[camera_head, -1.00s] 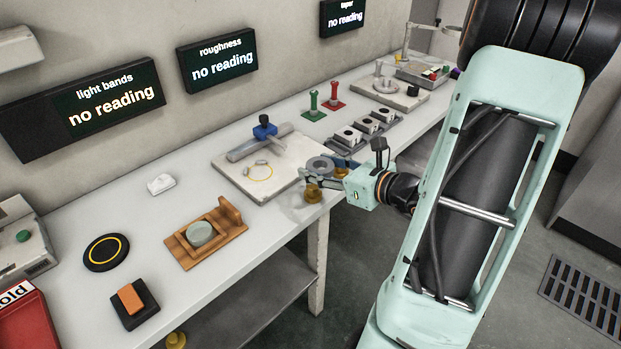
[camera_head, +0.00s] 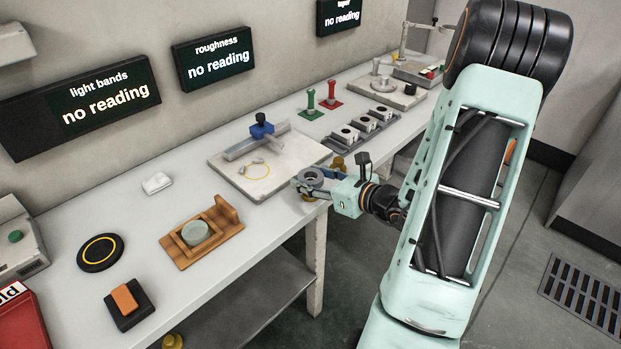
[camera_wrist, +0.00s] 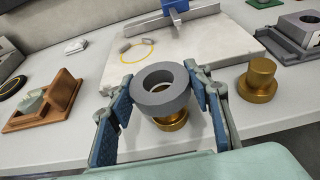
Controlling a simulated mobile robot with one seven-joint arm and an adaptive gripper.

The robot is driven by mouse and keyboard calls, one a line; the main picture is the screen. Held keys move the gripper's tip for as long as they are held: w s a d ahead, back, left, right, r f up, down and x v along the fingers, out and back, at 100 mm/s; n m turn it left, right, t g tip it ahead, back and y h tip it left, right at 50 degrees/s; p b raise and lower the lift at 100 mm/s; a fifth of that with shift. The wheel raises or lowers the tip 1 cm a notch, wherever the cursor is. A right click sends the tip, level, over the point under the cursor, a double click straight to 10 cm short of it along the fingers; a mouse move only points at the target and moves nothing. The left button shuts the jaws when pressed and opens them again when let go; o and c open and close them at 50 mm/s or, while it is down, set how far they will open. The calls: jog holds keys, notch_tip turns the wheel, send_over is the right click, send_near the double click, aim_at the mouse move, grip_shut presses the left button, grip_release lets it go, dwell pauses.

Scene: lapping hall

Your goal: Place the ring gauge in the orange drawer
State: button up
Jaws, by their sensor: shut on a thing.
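The ring gauge (camera_wrist: 161,88) is a thick grey ring with a round hole. In the wrist view it sits between the two blue-padded fingers of my gripper (camera_wrist: 160,110), which is shut on it. A brass knob (camera_wrist: 172,122) shows just below and behind the ring. In the head view my gripper (camera_head: 318,183) holds the ring gauge (camera_head: 313,176) at the bench's front edge, right of the white plate. I see no orange drawer that I can make out in these views.
The bench (camera_head: 190,285) carries a white plate (camera_head: 228,180) with a blue-knobbed fixture, a wooden holder (camera_head: 178,255) with a grey-green disc, and a black block with an orange piece (camera_head: 124,300). Another brass knob (camera_wrist: 258,78) stands right of my gripper. Floor is free in front.

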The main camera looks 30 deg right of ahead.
jog(key=shift+f, duration=0.25)
jog(key=o, duration=1.3)
jog(key=shift+r, duration=0.15)
